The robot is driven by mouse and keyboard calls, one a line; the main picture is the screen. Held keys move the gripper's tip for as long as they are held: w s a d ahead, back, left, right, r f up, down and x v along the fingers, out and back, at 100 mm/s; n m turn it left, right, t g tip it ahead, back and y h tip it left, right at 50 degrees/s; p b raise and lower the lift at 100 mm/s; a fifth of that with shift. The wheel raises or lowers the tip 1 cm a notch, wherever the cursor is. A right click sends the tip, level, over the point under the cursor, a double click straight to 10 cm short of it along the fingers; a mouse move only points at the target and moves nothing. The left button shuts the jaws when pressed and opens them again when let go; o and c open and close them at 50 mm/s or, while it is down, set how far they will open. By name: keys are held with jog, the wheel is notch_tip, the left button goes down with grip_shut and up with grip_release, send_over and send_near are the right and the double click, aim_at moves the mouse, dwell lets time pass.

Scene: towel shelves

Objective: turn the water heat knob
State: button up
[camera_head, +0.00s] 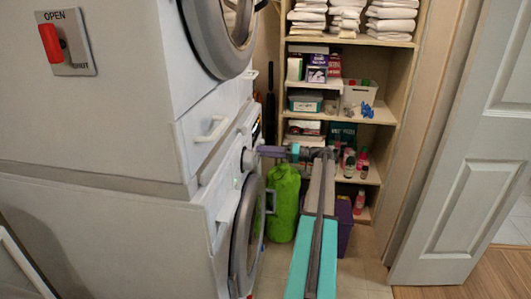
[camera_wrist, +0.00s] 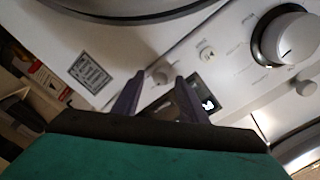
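In the wrist view the washer's control panel (camera_wrist: 225,75) carries a large round knob (camera_wrist: 290,40) with a dark ring and several small white knobs. One small knob (camera_wrist: 163,72) shows between the tips of my gripper (camera_wrist: 157,82); another small knob (camera_wrist: 207,53) is to its upper right. A third small knob (camera_wrist: 306,87) is below the large one. The labels are too small to read, so I cannot tell which is the water heat knob. My gripper is open, its purple fingers apart with nothing held. In the head view my gripper (camera_head: 262,151) is close to the panel, beside the large knob (camera_head: 248,158).
White stacked machines (camera_head: 120,140) fill the left, with a round door (camera_head: 247,235) below the panel. A green bag (camera_head: 283,203) stands on the floor behind my arm. Shelves (camera_head: 386,116) with towels and bottles are at the back; a white door (camera_head: 455,190) is at right.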

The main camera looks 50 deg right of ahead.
jog(key=shift+s, duration=0.15)
jog(key=v, duration=1.3)
jog(key=shift+s+d, duration=0.2)
jog(key=shift+s, duration=0.05)
jog(key=shift+f, duration=0.1)
